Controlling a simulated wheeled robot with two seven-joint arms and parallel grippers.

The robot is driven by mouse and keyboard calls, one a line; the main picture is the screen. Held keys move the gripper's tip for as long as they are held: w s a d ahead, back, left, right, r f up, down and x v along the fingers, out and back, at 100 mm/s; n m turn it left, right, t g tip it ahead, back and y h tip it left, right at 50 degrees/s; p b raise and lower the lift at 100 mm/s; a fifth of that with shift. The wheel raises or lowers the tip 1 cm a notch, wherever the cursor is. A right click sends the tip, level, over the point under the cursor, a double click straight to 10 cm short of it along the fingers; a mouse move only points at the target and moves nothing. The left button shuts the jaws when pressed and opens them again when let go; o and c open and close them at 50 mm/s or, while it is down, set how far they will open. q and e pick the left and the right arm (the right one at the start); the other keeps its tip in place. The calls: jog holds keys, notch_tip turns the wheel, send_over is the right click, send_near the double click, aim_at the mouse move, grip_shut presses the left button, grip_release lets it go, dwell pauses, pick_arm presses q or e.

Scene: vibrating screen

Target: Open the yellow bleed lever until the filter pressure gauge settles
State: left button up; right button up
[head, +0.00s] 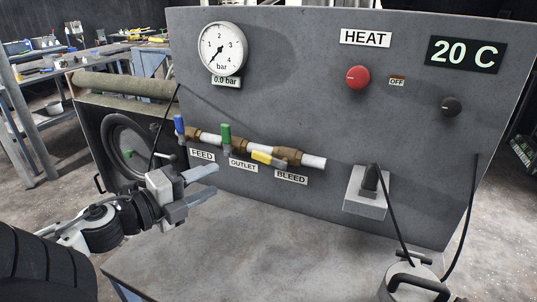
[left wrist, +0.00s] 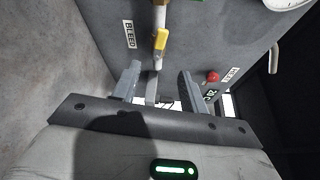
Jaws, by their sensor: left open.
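The yellow bleed lever (head: 268,158) lies roughly along the brass and white pipe, above the BLEED label (head: 291,177). It also shows in the left wrist view (left wrist: 161,39), beyond the fingertips. The pressure gauge (head: 222,48) has its needle at the lower left, and its readout (head: 226,82) shows 0.0 bar. My left gripper (head: 207,187) is open and empty, to the left of and below the bleed lever, apart from it. In the left wrist view its fingers (left wrist: 158,82) stand apart. My right gripper is not in view.
The blue feed lever (head: 179,127) and green outlet lever (head: 226,136) stand upright on the pipe. A red knob (head: 358,77) and black knob (head: 451,106) sit on the panel. A lidded pot (head: 412,277) with a cable stands front right. The bench middle is clear.

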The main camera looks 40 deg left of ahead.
aim_at(262, 159)
pick_arm(q)
jog(key=w, duration=0.4)
jog(key=w+b, duration=0.1)
jog(key=w, duration=0.3)
jog(key=w+d+f, duration=0.1)
jog(key=w, duration=0.3)
jog(key=shift+w+d, duration=0.1)
jog(key=shift+w, duration=0.2)
jog(key=shift+w+b, duration=0.35)
jog(key=shift+w, duration=0.35)
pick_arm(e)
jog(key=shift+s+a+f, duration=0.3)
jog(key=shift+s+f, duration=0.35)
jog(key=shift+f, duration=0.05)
pick_arm(q)
grip_shut()
jog(key=shift+d, duration=0.1)
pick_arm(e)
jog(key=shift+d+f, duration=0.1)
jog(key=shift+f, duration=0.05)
